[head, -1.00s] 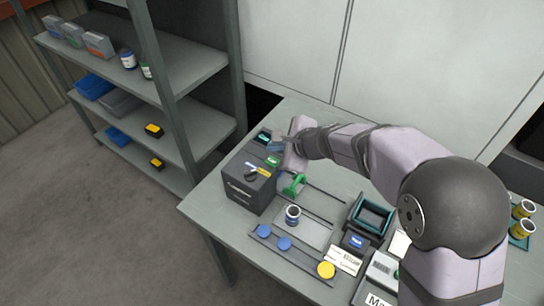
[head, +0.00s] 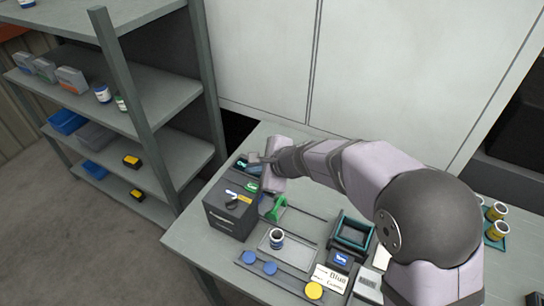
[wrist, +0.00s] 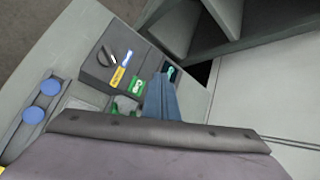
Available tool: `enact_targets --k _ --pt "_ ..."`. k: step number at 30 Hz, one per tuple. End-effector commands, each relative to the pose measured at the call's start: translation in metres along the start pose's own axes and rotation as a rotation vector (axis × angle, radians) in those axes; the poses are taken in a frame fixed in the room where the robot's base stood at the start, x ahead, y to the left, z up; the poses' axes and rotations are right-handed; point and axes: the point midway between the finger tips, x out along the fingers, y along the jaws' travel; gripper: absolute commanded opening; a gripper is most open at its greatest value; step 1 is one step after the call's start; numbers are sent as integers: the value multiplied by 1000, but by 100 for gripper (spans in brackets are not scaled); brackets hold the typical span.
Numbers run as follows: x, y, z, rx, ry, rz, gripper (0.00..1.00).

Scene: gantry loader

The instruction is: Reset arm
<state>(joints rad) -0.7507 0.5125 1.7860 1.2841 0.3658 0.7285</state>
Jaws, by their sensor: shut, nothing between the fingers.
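My gripper (head: 256,159) is at the back left of the workbench (head: 185,236), just above the back part of a dark grey control box (head: 228,214). In the wrist view my gripper (wrist: 160,88) shows as blue-grey fingers, shut and empty, beside the box. The box top (wrist: 98,72) carries a black knob, a yellow label, a blue label and green markings. My wrist covers part of the bench behind the box. I cannot tell whether the fingertips touch the box.
A green handle (head: 277,209) stands right of the box. A cup (head: 277,238) sits on a pale plate. Blue discs (head: 248,257) and a yellow disc (head: 314,291) lie along the front. A teal-rimmed tray (head: 352,232) is farther right. A shelf rack (head: 150,120) stands left, close to the bench.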

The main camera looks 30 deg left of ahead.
Motion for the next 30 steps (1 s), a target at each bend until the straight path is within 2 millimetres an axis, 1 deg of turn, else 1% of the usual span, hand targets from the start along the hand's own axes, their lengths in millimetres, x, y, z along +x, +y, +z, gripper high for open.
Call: enact_targets --k 4,7,9,11,12,14,15,17,18,20,21,23,24,26,27,29,30 --pt "0 0 0 -7 0 0 0" --pt "0 1 1 -69 -4 3 0" --pt "0 5 5 -152 -20 19 0" --pt "0 16 6 -296 -34 57 0" --pt "0 32 2 -411 -39 107 0" --pt "-2 66 -11 -572 -48 202 0" --pt "-5 90 -21 -671 -57 272 0" --pt "-12 127 -38 -805 -77 379 0" --pt "-21 151 -49 -895 -96 452 0" --pt "-39 184 -65 -1029 -128 559 0" --pt "-54 203 -78 -1111 -149 627 0" --pt "-81 227 -100 -1214 -176 723 0" --pt "-100 239 -117 -1268 -187 780 0" --pt "-130 254 -141 -1329 -198 856 0" --pt "-151 262 -157 -1356 -198 901 0" --pt "-184 273 -181 -1369 -181 955 0" --pt "-205 280 -197 -1364 -158 981 0"
